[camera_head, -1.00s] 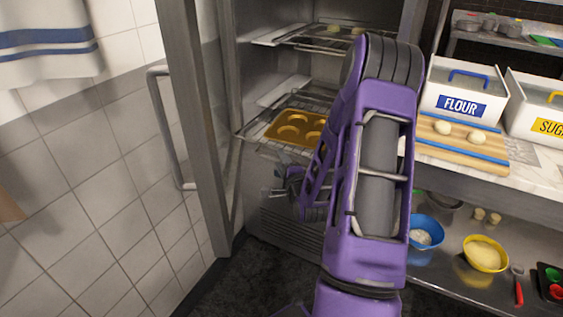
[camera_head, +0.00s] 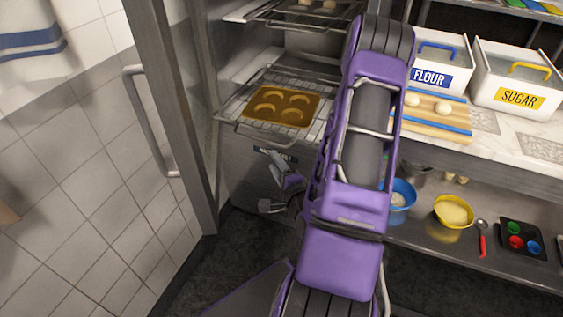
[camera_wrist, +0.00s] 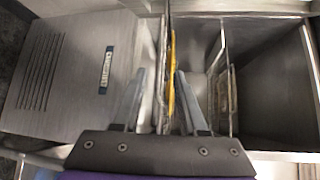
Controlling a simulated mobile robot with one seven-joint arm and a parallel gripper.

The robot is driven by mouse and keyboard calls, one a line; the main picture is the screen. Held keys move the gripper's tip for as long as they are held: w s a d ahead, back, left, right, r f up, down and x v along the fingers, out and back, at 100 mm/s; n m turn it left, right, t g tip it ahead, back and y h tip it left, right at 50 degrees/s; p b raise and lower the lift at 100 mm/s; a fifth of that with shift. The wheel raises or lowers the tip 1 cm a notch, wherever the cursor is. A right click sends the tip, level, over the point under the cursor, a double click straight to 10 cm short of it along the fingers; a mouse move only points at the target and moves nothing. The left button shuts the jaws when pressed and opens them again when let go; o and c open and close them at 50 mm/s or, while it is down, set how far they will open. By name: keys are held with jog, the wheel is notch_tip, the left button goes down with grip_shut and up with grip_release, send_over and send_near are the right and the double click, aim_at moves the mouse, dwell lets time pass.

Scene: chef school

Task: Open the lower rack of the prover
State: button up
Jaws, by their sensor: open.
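The prover (camera_head: 236,62) stands open, its door swung to the left. Its lower rack (camera_head: 228,112) is a wire shelf bearing a brown moulded tray (camera_head: 283,107), and its front edge sits at the opening. My gripper (camera_head: 276,156) is open, just below and in front of that edge. In the wrist view, my gripper (camera_wrist: 160,76) has its two fingers on either side of the edge-on lower rack (camera_wrist: 160,112), with the yellow-brown tray (camera_wrist: 171,85) beside it. Contact cannot be told. My arm hides the rack's right part.
An upper rack (camera_head: 312,18) with dough is above. The prover door's handle (camera_head: 150,120) is at left. At right are a flour box (camera_head: 430,68), a sugar box (camera_head: 515,85), a dough board (camera_head: 440,115) and a lower shelf with a blue bowl (camera_head: 402,194) and yellow bowl (camera_head: 453,212). Dark floor lies below.

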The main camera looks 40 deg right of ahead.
jog(key=shift+p+v, duration=1.55)
jog(key=shift+v, duration=0.55)
jog(key=shift+f, duration=0.1)
